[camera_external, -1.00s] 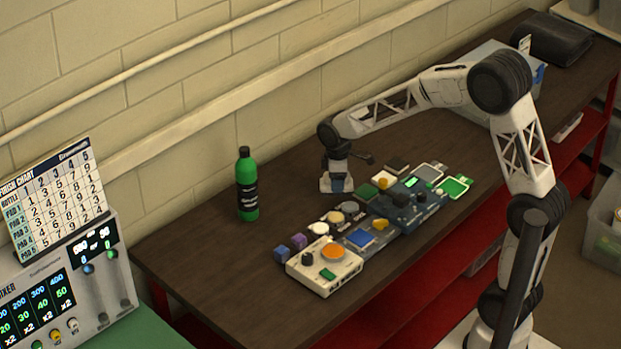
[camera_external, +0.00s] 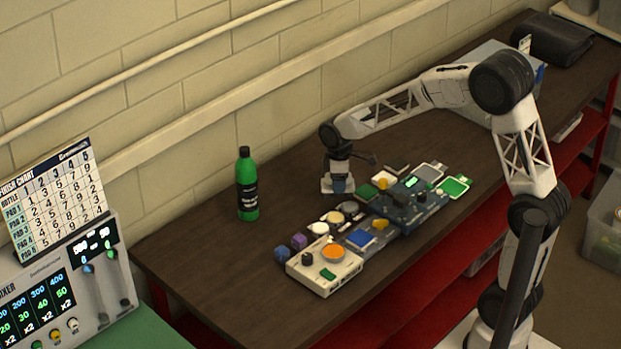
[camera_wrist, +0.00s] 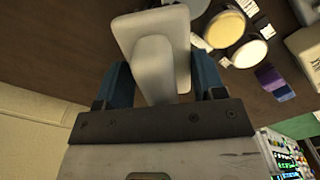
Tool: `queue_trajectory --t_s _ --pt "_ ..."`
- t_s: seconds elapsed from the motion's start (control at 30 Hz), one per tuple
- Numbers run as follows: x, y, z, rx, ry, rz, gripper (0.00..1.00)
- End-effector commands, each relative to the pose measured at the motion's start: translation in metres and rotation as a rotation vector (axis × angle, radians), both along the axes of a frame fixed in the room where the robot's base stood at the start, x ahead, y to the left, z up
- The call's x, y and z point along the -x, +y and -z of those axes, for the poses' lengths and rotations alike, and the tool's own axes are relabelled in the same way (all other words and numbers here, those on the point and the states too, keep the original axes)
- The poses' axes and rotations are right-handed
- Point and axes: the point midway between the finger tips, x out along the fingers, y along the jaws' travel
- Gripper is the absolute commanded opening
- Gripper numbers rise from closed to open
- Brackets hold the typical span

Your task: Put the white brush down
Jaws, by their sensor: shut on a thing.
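My gripper (camera_external: 341,186) is low over the dark table, behind the row of devices. Its blue fingers are shut on the white brush (camera_external: 326,184). In the wrist view the brush (camera_wrist: 152,45) is a pale, smooth block with a wider plate at its far end, held between the two blue fingers (camera_wrist: 163,82). The brush's underside is hidden, and I cannot tell whether it touches the table.
A green bottle (camera_external: 247,187) stands to the left. Several devices and pads, including a white box with an orange disc (camera_external: 333,253), lie in front and to the right. The table (camera_external: 205,258) is bare between bottle and gripper.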

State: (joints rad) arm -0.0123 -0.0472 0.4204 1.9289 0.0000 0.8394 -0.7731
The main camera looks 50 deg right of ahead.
Motion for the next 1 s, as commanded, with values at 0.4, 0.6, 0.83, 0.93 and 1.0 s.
queue_trajectory --t_s 0.4,0.6,0.83,0.93,1.0 --pt "-0.009 0.027 0.000 0.000 0.000 -0.062 0.36" --pt "-0.020 0.066 -0.001 0.000 0.000 -0.146 0.36" --pt "-0.031 0.120 -0.002 0.000 0.001 -0.263 0.36" --pt "-0.035 0.145 -0.003 -0.001 -0.001 -0.313 0.36" --pt "-0.037 0.162 -0.003 -0.001 -0.001 -0.349 0.36"
